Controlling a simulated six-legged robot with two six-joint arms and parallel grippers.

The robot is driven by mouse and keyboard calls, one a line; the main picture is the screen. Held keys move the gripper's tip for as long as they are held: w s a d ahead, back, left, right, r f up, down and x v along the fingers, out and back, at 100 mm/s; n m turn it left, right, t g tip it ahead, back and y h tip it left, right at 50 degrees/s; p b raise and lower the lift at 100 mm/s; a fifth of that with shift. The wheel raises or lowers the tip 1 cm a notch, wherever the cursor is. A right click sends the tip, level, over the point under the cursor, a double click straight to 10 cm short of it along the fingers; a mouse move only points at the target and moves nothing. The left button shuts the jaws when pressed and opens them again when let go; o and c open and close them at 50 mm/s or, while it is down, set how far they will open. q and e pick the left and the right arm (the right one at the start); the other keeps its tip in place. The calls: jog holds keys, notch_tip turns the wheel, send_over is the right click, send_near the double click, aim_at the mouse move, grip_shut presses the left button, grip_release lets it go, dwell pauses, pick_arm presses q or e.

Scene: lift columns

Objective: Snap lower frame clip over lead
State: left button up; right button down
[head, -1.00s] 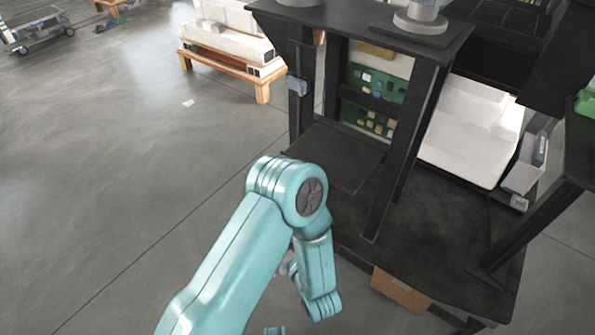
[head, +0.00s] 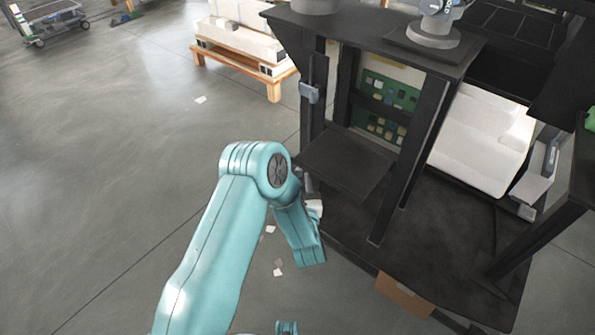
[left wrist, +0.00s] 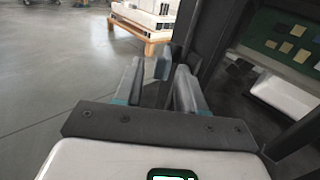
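A small blue-grey clip (head: 309,93) sits on the near left post of the black frame (head: 313,125), below the top plate. In the left wrist view a blue-grey piece (left wrist: 163,66), seemingly this clip, shows just beyond and between the fingertips. In the head view the left gripper (head: 312,198) is mostly hidden behind my teal forearm, below the clip. I cannot make out a lead. My right gripper is not in view.
A black shelf (head: 345,160) juts from the frame near the forearm. Green circuit boards (head: 388,92) stand inside it. White bins (head: 482,140) are at the right. A wooden pallet (head: 240,62) with white boxes stands behind. The floor at left is mostly clear, with paper scraps.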

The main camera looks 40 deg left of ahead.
aim_at(298, 172)
pick_arm(q)
jog(key=shift+x, duration=2.25)
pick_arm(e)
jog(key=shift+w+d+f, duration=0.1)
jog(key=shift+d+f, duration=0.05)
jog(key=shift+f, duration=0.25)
pick_arm(q)
grip_shut()
jog(key=shift+b, duration=0.35)
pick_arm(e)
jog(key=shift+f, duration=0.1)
